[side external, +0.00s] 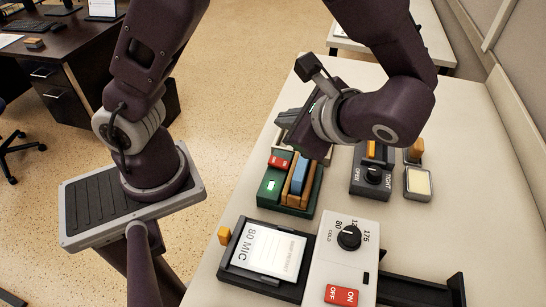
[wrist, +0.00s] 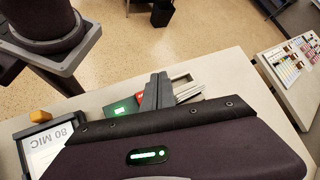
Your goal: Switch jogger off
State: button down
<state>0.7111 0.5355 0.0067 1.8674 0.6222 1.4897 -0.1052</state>
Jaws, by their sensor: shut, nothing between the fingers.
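The jogger, which I take to be the green unit (side external: 294,209), stands left of the middle of the table and holds blue and orange upright pieces. Its red switch (side external: 279,161) shows "ON", and a lamp (side external: 270,183) glows green. The lamp also shows in the wrist view (wrist: 120,110), with only a sliver of the red switch (wrist: 140,97) beside the fingers. My gripper (wrist: 158,80) is shut and empty, close over the switch end of the jogger. I cannot tell whether it touches the switch.
In front stands a white unit (side external: 327,262) with a knob and red ON/OFF switch, beside an "80 MIC" sheet (side external: 268,251) in a black tray. The back right tabletop is clear.

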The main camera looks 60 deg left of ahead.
aim_at(279, 164)
jog(key=f, duration=0.5)
jog(key=s+a+f, duration=0.1)
jog(key=f, duration=0.1)
jog(key=shift+f, duration=0.25)
dwell(1.7)
jog(key=shift+f, duration=0.4)
jog(key=shift+s+a+f, duration=0.1)
jog(key=shift+f, duration=0.2)
dwell(0.5)
jog(key=shift+r, duration=0.15)
jog(key=shift+r, duration=0.6)
jog(key=shift+w+d+r, duration=0.15)
jog(key=shift+r, duration=0.65)
jog(key=shift+w+d+r, duration=0.1)
jog(key=shift+r, duration=0.75)
jog(key=shift+w+d+r, duration=0.15)
jog(key=shift+r, duration=0.65)
